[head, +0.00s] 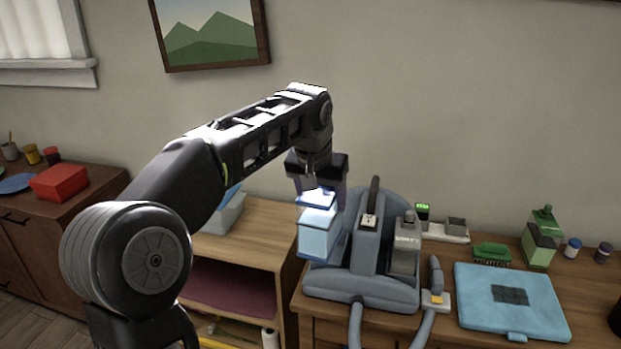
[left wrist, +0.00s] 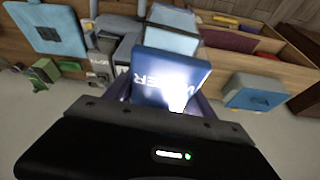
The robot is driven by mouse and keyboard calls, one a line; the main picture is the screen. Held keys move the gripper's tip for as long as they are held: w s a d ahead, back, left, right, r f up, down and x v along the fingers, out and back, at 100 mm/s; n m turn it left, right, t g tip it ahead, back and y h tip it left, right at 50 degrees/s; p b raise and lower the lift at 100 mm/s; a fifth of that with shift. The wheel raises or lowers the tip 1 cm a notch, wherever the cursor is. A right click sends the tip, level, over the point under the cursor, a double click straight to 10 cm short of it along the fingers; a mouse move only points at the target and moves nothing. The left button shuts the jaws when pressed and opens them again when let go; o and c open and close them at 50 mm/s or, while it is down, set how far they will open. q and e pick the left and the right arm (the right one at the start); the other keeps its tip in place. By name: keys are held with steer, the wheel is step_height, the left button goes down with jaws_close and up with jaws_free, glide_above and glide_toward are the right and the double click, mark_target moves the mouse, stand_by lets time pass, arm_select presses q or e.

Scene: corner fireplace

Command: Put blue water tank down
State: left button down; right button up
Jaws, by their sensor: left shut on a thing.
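My left gripper (head: 318,190) points down and is shut on the blue water tank (head: 318,232). The tank has a dark blue top and a pale, see-through blue body, and is roughly upright. It is at the left side of the grey-blue cleaning machine (head: 367,288), which stands on the right-hand wooden table. I cannot tell whether the tank's bottom touches the machine. In the left wrist view, the tank's dark blue top (left wrist: 165,82) with white lettering sits between the fingers of my left gripper (left wrist: 165,95). My right gripper is not in view.
On the table are a light blue case (head: 512,312), a green brush (head: 492,253), a green bottle (head: 541,238) and a hose nozzle (head: 436,290). A lower wooden shelf (head: 265,225) with a pale blue bin (head: 226,212) stands to the left. A red box (head: 59,183) is farther left.

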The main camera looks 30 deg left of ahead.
arm_select(q)
steer(key=s+d+f+m+h, duration=0.1)
steer(key=s+d+f+m, duration=0.1)
steer(key=d+f, duration=1.3)
steer(key=shift+s+d+f+m, duration=0.3)
steer(key=shift+d+f+m, duration=0.1)
steer(key=shift+d, duration=0.5)
